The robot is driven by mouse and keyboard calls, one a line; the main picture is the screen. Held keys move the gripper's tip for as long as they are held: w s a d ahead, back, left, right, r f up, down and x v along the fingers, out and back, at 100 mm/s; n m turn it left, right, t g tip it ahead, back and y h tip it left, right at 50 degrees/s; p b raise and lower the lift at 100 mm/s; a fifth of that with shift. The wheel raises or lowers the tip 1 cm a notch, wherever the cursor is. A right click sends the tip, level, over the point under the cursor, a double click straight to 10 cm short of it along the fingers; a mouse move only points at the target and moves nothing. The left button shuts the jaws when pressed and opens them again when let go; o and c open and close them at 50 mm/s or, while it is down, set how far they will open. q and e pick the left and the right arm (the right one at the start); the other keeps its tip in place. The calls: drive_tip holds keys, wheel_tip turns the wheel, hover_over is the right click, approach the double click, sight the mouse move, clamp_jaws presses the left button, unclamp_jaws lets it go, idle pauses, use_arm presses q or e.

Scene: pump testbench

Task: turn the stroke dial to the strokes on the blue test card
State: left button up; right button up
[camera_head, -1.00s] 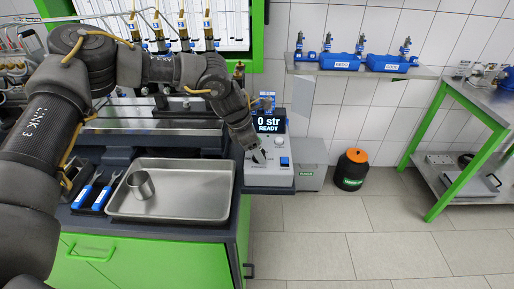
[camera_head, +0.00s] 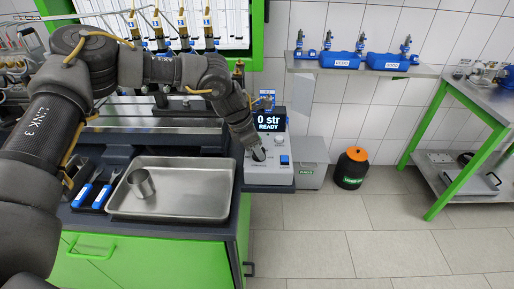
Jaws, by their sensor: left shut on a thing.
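The control box (camera_head: 270,178) stands at the right end of the green bench. Its black display (camera_head: 269,122) reads "0 str READY". My left gripper (camera_head: 259,155) reaches down onto the box's sloping face and is shut on the stroke dial, which its fingers mostly hide. A blue button (camera_head: 284,160) sits to the right of the gripper. My right gripper is out of view.
A metal tray (camera_head: 205,205) with a steel cup (camera_head: 141,183) lies left of the box. Blue-handled tools (camera_head: 96,192) lie further left. A grey case (camera_head: 312,176) stands right of the box. A black canister (camera_head: 351,168) stands on the open floor.

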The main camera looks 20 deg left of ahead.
use_arm(q)
drive_tip(key=n, duration=0.2)
drive_tip(key=n+t+y, duration=0.1)
drive_tip(key=n, duration=0.1)
drive_tip(key=shift+s+d+t, duration=0.1)
drive_tip(key=shift+d+t, duration=0.05)
drive_tip(key=shift+t, duration=0.15)
drive_tip(key=n+y, duration=0.1)
drive_tip(key=n, duration=0.2)
drive_tip(key=shift+r+n+t, duration=0.1)
drive_tip(key=shift+n+t, duration=0.2)
drive_tip(key=shift+n, duration=0.1)
drive_tip(key=n+y+p, duration=0.1)
drive_tip(key=n, duration=0.1)
drive_tip(key=shift+d+n, duration=0.1)
drive_tip(key=shift+n, duration=0.2)
drive_tip(key=shift+n+y, duration=0.3)
drive_tip(key=shift+n, duration=0.1)
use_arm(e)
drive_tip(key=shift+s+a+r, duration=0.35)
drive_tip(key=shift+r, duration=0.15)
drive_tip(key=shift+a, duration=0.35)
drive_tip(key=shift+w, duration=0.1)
